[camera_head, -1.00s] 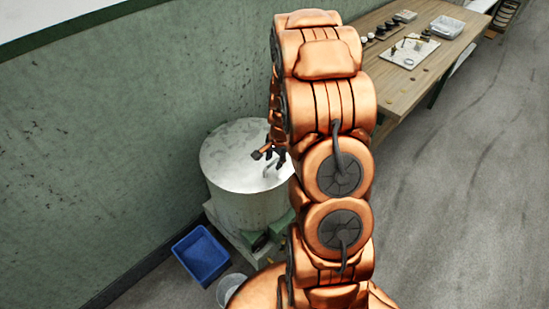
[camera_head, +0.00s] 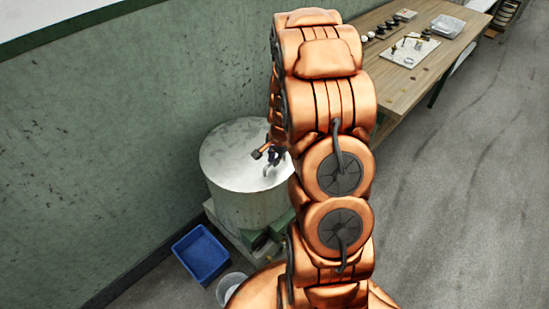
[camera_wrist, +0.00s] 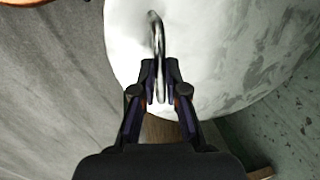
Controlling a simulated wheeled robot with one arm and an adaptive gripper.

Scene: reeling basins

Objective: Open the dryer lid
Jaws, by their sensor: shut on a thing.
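The dryer is a pale metal drum (camera_head: 245,205) standing by the green wall, with a round grey-white lid (camera_head: 232,150) lying flat on top. In the wrist view the lid (camera_wrist: 215,50) fills the upper middle and right. A curved metal handle (camera_wrist: 157,35) rises from the lid. My gripper (camera_wrist: 160,88) is shut on this handle, with a finger on each side of it. In the head view my gripper (camera_head: 274,160) is at the lid's right part, and my arm hides the right side of the dryer.
A blue bin (camera_head: 201,254) and a white bucket (camera_head: 230,287) stand on the floor in front of the dryer. A wooden table (camera_head: 425,65) with trays and small items stands at the back right. The grey floor at right is clear.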

